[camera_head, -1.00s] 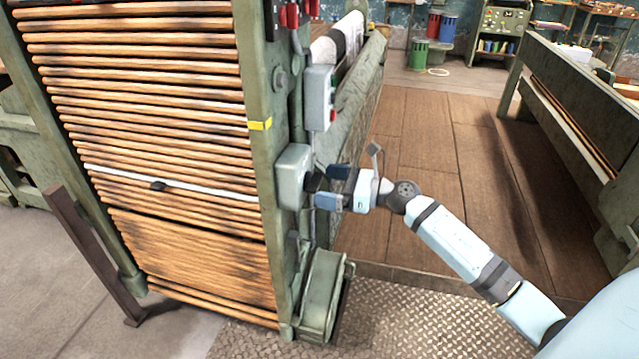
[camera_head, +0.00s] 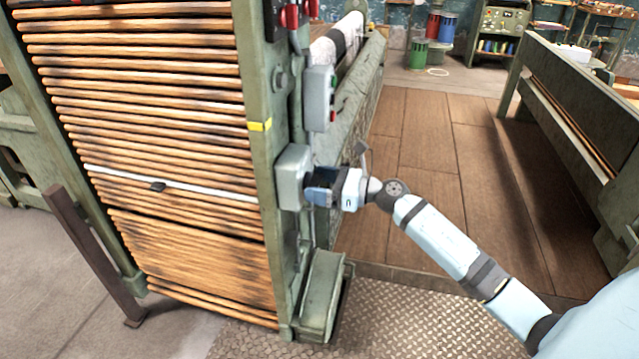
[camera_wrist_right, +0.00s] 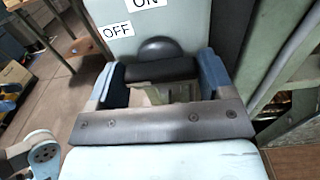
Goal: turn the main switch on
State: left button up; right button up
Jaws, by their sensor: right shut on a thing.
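The main switch is a grey-green box (camera_head: 292,178) on the right side post of the wooden-slatted machine. In the right wrist view its pale face (camera_wrist_right: 185,30) carries an OFF label (camera_wrist_right: 117,30) and, above and to the right, a partly cut-off ON label (camera_wrist_right: 147,2). Its dark handle (camera_wrist_right: 160,70) with a rounded hub lies crosswise between my fingers. My right gripper (camera_head: 318,188) is at the front of the box, shut on the handle; both blue fingers flank it in the right wrist view (camera_wrist_right: 162,82).
A smaller control box (camera_head: 319,98) with buttons sits just above the switch. A green metal housing (camera_head: 320,295) stands below it. A long green frame (camera_head: 580,105) stands on the right. The wooden floor (camera_head: 425,150) between is clear.

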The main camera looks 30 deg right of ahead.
pick_arm(q)
jog(key=shift+r, duration=0.15)
pick_arm(e)
jog(key=shift+r, duration=0.1)
jog(key=shift+m+p, duration=0.6)
jog(key=shift+p, duration=0.1)
jog(key=m+p, duration=0.3)
jog(key=shift+r, duration=0.15)
jog(key=m+p, duration=0.3)
jog(key=m, duration=0.1)
jog(key=shift+p, duration=0.3)
jog(key=m+p, duration=0.4)
jog(key=shift+m, duration=0.3)
jog(key=m+p, duration=0.2)
jog(key=m, duration=0.1)
jog(key=shift+f+m+p, duration=0.2)
jog(key=shift+m+p, duration=0.6)
jog(key=shift+m, duration=0.1)
pick_arm(q)
jog(key=shift+g+y, duration=0.6)
jog(key=shift+g, duration=0.1)
jog(key=r, duration=0.1)
jog(key=a+r, duration=0.1)
jog(key=r, duration=0.1)
jog(key=s+a+r, duration=0.1)
jog(key=shift+a+r, duration=0.1)
jog(key=shift+r, duration=0.15)
jog(key=shift+s+f, duration=0.1)
pick_arm(e)
jog(key=shift+m, duration=0.3)
